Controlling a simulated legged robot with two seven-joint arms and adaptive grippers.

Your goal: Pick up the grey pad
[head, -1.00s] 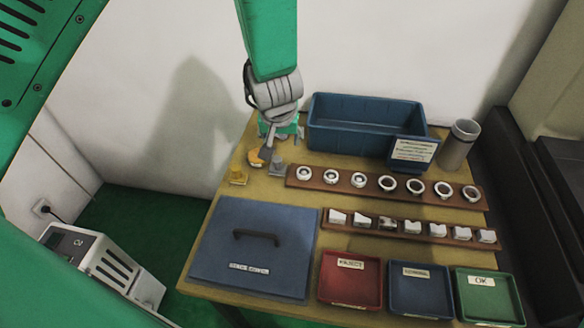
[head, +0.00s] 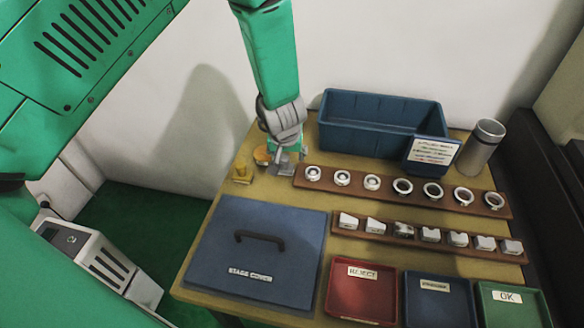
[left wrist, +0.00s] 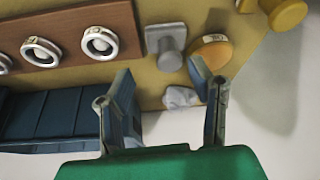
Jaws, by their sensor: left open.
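A small light grey lump (left wrist: 180,97), which may be the grey pad, lies on the table near its back edge in the left wrist view. A grey block with a round knob (left wrist: 166,46) stands beside it; in the head view this block (head: 281,167) is partly hidden. My left gripper (left wrist: 162,82) is open and empty, its fingers to either side of the lump's line in the picture. I cannot tell its height above the table. In the head view my left gripper (head: 287,158) is over the table's back left, hiding the lump. My right gripper is out of view.
An orange round piece (left wrist: 212,50) lies close to the right finger. A yellow piece (head: 242,173) stands left. A white wall is behind.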

